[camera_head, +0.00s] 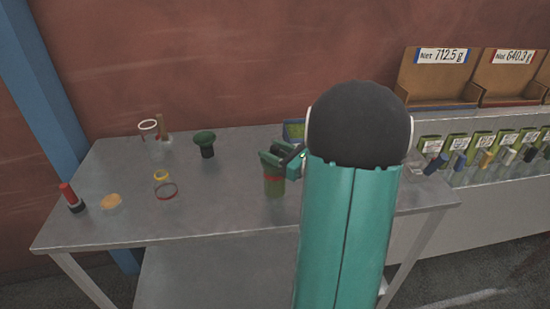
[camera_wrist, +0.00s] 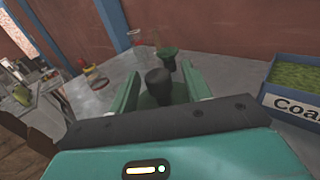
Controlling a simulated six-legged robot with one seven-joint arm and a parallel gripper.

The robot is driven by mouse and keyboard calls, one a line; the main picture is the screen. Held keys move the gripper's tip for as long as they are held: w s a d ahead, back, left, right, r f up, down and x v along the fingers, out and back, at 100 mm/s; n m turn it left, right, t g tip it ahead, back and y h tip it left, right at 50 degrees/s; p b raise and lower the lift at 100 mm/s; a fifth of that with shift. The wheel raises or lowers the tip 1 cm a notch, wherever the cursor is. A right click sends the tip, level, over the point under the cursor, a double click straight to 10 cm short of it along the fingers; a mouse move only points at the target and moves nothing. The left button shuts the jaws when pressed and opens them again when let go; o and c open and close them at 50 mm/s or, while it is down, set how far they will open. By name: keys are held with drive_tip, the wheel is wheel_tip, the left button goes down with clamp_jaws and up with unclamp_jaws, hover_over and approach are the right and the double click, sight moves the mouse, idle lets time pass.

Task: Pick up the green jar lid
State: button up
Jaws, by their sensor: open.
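The green jar lid (camera_wrist: 150,101) with a dark round knob (camera_wrist: 158,82) shows between my fingers in the wrist view. It appears to sit on a greenish jar (camera_head: 274,187) with a red band, upright on the metal table. My gripper (camera_wrist: 160,72) is open, with one green finger on each side of the knob. In the head view my gripper (camera_head: 281,158) is at the top of the jar and hides most of the lid. I cannot tell whether the fingers touch the lid.
A green funnel (camera_head: 205,143) stands behind and left on the table (camera_head: 120,230). A blue tray (camera_wrist: 291,112) of green material is at the right. Left are a glass with a white ring (camera_head: 148,126), a yellow ring (camera_head: 162,175), an orange disc (camera_head: 111,201) and a red-handled tool (camera_head: 69,195).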

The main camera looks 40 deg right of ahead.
sight(274, 147)
drive_tip(key=c, duration=1)
drive_tip(key=shift+r, duration=0.5)
wheel_tip(274, 147, up, 2)
drive_tip(key=shift+r, duration=0.25)
drive_tip(key=s+a+r, duration=0.1)
drive_tip(key=s+r, duration=0.2)
drive_tip(key=s, duration=0.1)
drive_tip(key=s+a+r, duration=0.1)
drive_tip(key=s+r, duration=0.2)
drive_tip(key=s, duration=0.2)
drive_tip(key=s+a+r, duration=0.2)
drive_tip(key=s+r, duration=0.1)
drive_tip(key=s, duration=0.1)
drive_tip(key=shift+s+r, duration=0.25)
drive_tip(key=shift+s, duration=0.05)
